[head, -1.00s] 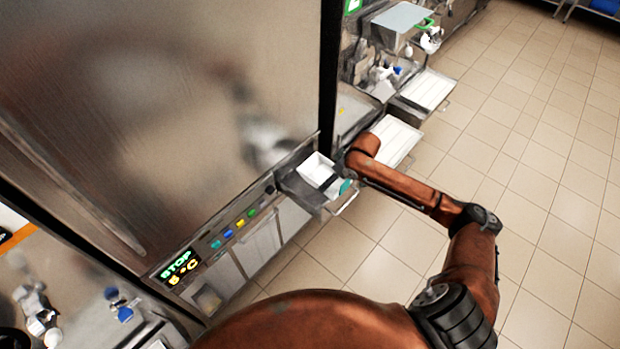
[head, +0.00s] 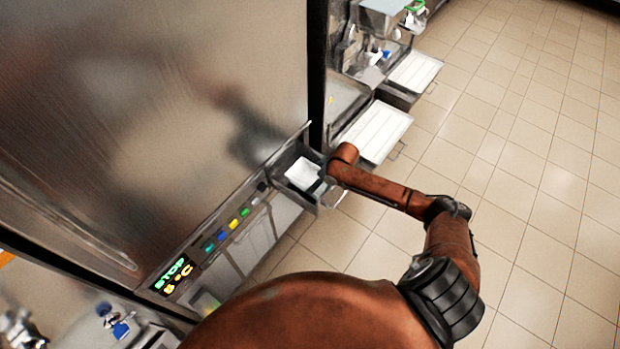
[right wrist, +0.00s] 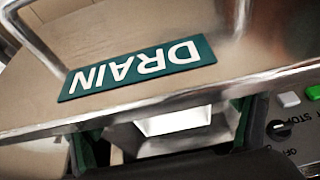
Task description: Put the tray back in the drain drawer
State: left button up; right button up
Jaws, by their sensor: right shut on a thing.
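The white tray (head: 303,173) is in the open drain drawer (head: 284,181) at the foot of the steel machine, in the middle of the head view. The drawer's green DRAIN label (right wrist: 137,68) shows upside down in the right wrist view. My right gripper (head: 325,182) is at the drawer's front end, partly hidden by its own wrist. In the right wrist view its dark fingers (right wrist: 165,140) stand on either side of the white tray (right wrist: 180,121), shut on it. The exact contact and the tray's underside are hidden. My left gripper is not in view.
The control panel (head: 222,240) with coloured buttons and a lit STOP display lies left of the drawer. Other machines' open drawers with white trays (head: 375,130) stand at the upper right. The tiled floor (head: 520,210) on the right is clear.

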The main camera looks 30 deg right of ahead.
aim_at(309, 179)
jog(key=shift+w+a+f, duration=0.1)
jog(key=shift+w+a, duration=0.05)
jog(key=shift+w, duration=0.1)
jog(key=w, duration=0.1)
jog(key=w+a, duration=0.1)
jog(key=w, duration=0.1)
jog(key=shift+w+a, duration=0.25)
jog(key=shift+w, duration=0.1)
jog(key=shift+s+f, duration=0.15)
jog(key=shift+f, duration=0.35)
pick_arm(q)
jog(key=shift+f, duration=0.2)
pick_arm(e)
jog(key=shift+d, duration=0.1)
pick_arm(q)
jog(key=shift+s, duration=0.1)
pick_arm(e)
jog(key=shift+f, duration=0.1)
jog(key=shift+f, duration=0.15)
jog(key=o, duration=1.2)
